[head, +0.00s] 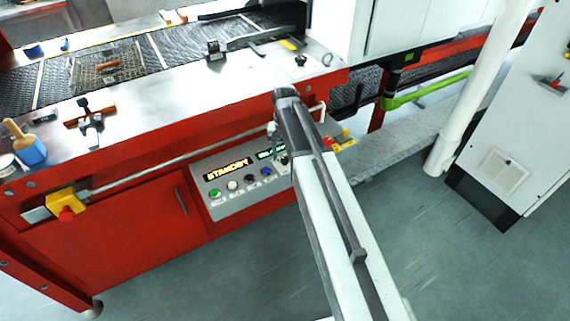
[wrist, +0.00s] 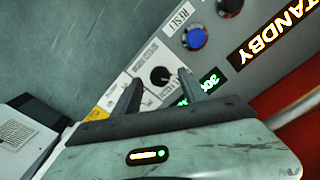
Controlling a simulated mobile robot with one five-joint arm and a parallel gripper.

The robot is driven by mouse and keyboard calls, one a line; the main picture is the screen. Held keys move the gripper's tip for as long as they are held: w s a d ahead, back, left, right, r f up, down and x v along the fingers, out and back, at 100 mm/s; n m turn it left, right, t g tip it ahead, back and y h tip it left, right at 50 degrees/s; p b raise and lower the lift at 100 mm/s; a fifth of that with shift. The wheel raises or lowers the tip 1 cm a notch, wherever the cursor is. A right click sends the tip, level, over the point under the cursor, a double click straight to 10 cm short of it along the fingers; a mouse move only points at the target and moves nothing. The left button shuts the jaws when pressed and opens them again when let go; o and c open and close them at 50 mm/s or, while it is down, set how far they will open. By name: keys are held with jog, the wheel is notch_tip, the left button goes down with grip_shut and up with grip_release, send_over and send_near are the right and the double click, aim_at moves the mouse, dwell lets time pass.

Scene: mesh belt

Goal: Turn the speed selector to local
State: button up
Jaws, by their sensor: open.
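The speed selector (wrist: 160,77) is a round black knob with a pale pointer mark, on a white plate of the grey control panel. My gripper (wrist: 158,80) is open in the wrist view, with one dark finger on each side of the knob. The fingers look apart from the knob, but their depth over it is hard to judge. In the head view my arm covers much of the panel's right end, and the gripper is not clearly seen.
The control panel (head: 238,200) has a lit STANDBY display (head: 228,169), a green button (head: 214,193) and other buttons. A blue button (wrist: 194,38) sits close to the selector. A metal rail (head: 180,160) runs above the panel. Grey floor is free in front.

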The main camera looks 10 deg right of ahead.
jog(key=shift+f, duration=0.7)
jog(key=shift+r, duration=0.1)
grip_shut()
jog(key=shift+m, duration=0.3)
jog(key=m, duration=1.3)
jog(key=shift+m, duration=0.3)
